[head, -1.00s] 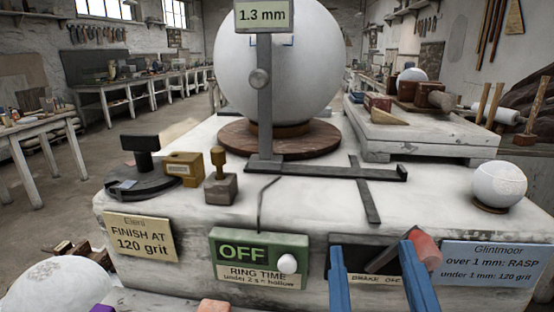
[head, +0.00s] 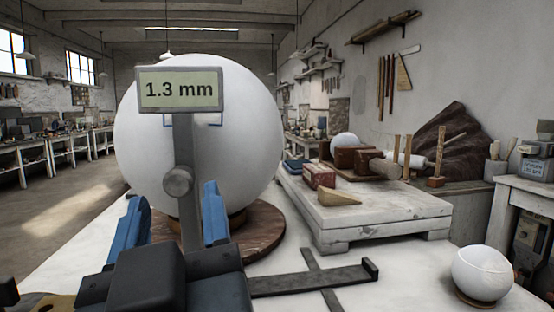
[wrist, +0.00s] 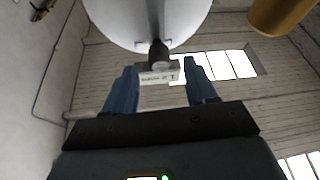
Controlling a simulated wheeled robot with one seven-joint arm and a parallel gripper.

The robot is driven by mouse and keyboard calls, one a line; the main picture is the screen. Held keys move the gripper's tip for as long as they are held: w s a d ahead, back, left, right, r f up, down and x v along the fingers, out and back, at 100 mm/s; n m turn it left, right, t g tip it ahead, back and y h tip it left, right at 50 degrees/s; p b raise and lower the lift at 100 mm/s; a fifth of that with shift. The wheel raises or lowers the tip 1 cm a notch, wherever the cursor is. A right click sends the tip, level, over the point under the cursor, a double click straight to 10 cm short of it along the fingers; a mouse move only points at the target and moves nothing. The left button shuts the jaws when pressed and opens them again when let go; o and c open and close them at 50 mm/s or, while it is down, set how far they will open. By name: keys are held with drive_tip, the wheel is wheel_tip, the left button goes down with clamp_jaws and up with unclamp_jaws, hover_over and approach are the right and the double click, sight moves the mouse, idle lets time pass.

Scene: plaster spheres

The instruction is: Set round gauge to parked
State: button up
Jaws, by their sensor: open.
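The gauge stands upright in front of a big white sphere (head: 250,135). Its display (head: 180,90) reads 1.3 mm, its grey post (head: 186,150) carries a round knob (head: 178,182), and its long foot (head: 325,279) lies on the white bench top. My gripper (head: 172,196) is open, its blue fingers either side of the post near knob height. I cannot tell whether they touch it. My gripper hides the lower post. In the wrist view the gauge (wrist: 158,76) appears between and beyond the fingertips, below the sphere (wrist: 150,20).
The big sphere rests on a round brown turntable (head: 268,240). A small white sphere (head: 482,273) sits at the bench's right. Behind it, a raised slab (head: 380,212) holds a wooden wedge (head: 338,198), blocks and a mallet. Bench top right of the gauge foot is mostly clear.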

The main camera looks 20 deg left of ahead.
sight(179, 170)
drive_tip(key=p+x, duration=0.2)
drive_tip(key=x, duration=0.5)
clamp_jaws()
idle(0.5)
